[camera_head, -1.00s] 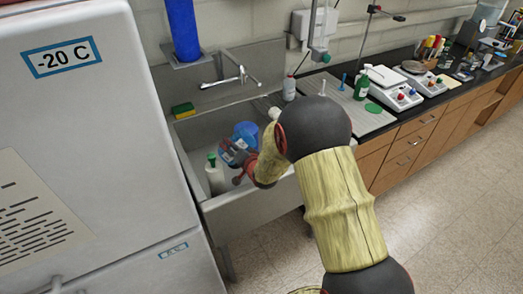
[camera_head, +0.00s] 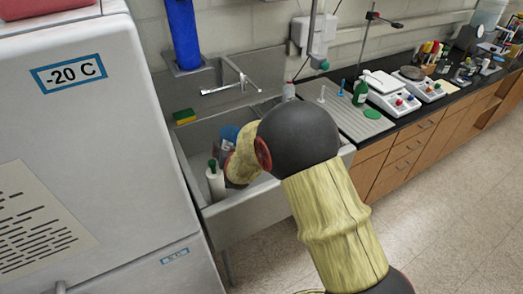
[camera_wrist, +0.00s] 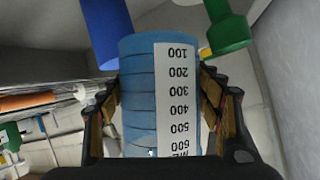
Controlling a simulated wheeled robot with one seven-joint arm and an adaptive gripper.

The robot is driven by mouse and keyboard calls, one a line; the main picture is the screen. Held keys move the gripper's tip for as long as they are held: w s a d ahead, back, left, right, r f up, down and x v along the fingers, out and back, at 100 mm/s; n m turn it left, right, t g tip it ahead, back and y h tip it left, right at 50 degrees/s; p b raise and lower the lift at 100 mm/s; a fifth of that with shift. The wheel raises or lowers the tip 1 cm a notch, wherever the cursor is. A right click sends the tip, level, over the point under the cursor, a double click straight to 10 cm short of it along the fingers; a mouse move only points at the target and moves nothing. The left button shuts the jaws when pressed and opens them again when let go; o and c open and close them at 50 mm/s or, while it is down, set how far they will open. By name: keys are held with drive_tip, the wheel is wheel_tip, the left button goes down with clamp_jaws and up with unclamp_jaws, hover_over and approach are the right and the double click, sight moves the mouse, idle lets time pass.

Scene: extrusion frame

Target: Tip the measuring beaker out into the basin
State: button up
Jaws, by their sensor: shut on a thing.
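The measuring beaker (camera_wrist: 137,100) is a blue cylinder with a white scale strip, filling the middle of the wrist view. Its numbers read upside down in the picture, with the 100 mark farthest from my palm. My gripper (camera_wrist: 160,85) is shut on it, one finger on each side. In the head view my arm hides most of the gripper and beaker, low over the basin (camera_head: 258,205). A blue patch (camera_head: 229,133) shows behind the arm; I cannot tell if it is the beaker. The beaker's mouth and contents are hidden.
A white bottle with a green cap (camera_head: 215,182) stands in the basin's left side, close to my gripper. The faucet (camera_head: 232,88) reaches over the back. A sponge (camera_head: 184,116) lies on the back left rim. The freezer (camera_head: 100,150) stands close on the left.

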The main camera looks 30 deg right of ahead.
drive_tip(key=shift+w+a+r+n+h+p, duration=0.1)
drive_tip(key=shift+a+r+n+h+p, duration=0.25)
drive_tip(key=shift+p, duration=0.5)
drive_tip(key=r+n+h+p, duration=0.1)
drive_tip(key=p, duration=0.2)
drive_tip(key=shift+a+r+p, duration=0.1)
drive_tip(key=shift+r+p, duration=0.15)
drive_tip(key=shift+p, duration=0.15)
